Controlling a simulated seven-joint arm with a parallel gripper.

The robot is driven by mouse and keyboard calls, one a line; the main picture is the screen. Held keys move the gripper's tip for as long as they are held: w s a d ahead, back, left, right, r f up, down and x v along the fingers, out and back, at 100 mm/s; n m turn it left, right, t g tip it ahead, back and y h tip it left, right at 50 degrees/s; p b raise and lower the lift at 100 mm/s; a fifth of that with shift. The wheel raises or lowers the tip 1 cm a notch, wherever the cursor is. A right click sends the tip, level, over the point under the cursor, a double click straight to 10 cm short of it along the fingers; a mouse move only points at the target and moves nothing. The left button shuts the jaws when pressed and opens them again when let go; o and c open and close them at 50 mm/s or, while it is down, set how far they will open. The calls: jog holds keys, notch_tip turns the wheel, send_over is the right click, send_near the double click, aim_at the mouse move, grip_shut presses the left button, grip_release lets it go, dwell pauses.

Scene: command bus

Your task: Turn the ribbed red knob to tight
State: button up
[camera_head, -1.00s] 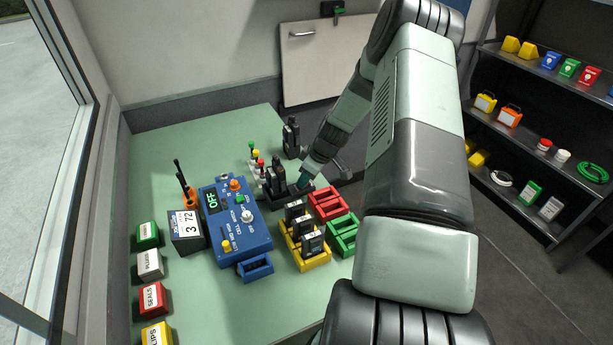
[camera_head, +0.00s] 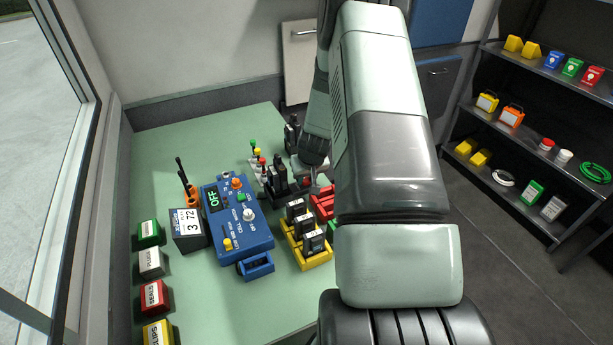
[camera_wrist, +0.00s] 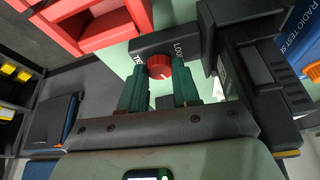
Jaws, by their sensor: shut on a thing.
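The ribbed red knob (camera_wrist: 159,67) is on a dark block (camera_wrist: 180,40) with white lettering, partly hidden; "LO" shows at the right and a "T" at the left. My gripper (camera_wrist: 159,76) has its green fingers on either side of the knob, shut on it. The knob's pale pointer mark is too small to read surely. In the head view my gripper (camera_head: 318,178) is low at the table's right side, beside the black radio stand, largely hidden by my arm.
A blue radio tester (camera_head: 236,222) reading OFF stands mid-table. Black radios sit in a dark stand (camera_head: 285,190) and a yellow tray (camera_head: 318,262). A red tray (camera_head: 322,205) is close to my gripper, and also shows in the wrist view (camera_wrist: 95,25). Labelled boxes line the left edge.

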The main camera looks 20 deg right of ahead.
jog(key=shift+m, duration=0.4)
jog(key=o, duration=1)
jog(key=shift+o, duration=0.2)
jog(key=shift+r, duration=0.1)
jog(key=v, duration=1)
jog(key=shift+r, duration=0.3)
jog(key=shift+s+a, duration=0.1)
jog(key=shift+a, duration=0.1)
